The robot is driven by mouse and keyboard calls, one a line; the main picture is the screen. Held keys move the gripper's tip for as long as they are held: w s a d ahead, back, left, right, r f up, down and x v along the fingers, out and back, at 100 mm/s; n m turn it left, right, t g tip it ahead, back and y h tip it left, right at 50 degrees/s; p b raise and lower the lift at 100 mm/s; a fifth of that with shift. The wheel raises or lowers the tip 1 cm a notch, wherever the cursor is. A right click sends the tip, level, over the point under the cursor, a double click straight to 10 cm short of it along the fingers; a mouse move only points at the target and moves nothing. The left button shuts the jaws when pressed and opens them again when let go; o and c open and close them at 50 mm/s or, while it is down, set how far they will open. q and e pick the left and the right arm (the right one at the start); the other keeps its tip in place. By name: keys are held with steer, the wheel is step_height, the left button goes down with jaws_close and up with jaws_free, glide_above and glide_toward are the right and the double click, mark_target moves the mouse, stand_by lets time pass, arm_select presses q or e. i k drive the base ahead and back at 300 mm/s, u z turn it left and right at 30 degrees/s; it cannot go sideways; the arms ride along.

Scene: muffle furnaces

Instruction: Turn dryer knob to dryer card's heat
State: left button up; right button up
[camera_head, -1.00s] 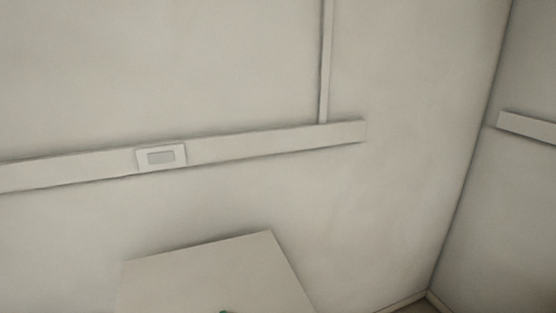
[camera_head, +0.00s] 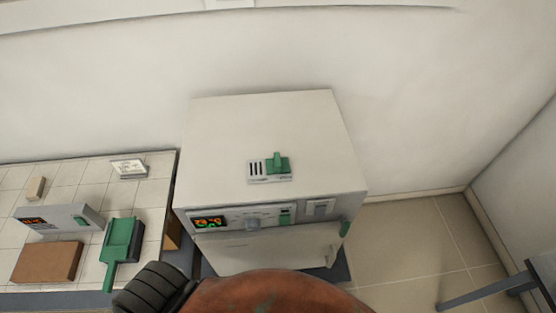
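A white box-shaped appliance (camera_head: 265,125) stands against the wall in the middle of the view. Its front panel has a lit display (camera_head: 209,222) with orange and green marks too small to read. A small grey knob (camera_head: 253,225) sits right of the display; its setting cannot be read. A green switch (camera_head: 285,216) is right of the knob. A small white card (camera_head: 129,168) stands on the tiled bench at left; its writing is too small to read. Neither of my grippers is in view.
A small block with a green lever (camera_head: 270,168) sits on the appliance. The tiled bench (camera_head: 75,185) holds a grey box with a display (camera_head: 58,218), a brown block (camera_head: 47,262) and a green scoop-like tray (camera_head: 121,240). Floor (camera_head: 410,235) is open at right, beside a dark frame (camera_head: 490,292).

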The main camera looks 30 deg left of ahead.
mark_target(253, 225)
steer(key=u, duration=0.05)
steer(key=k, duration=0.45)
steer(key=u, duration=1)
steer(key=i, duration=0.4)
steer(key=u, duration=0.15)
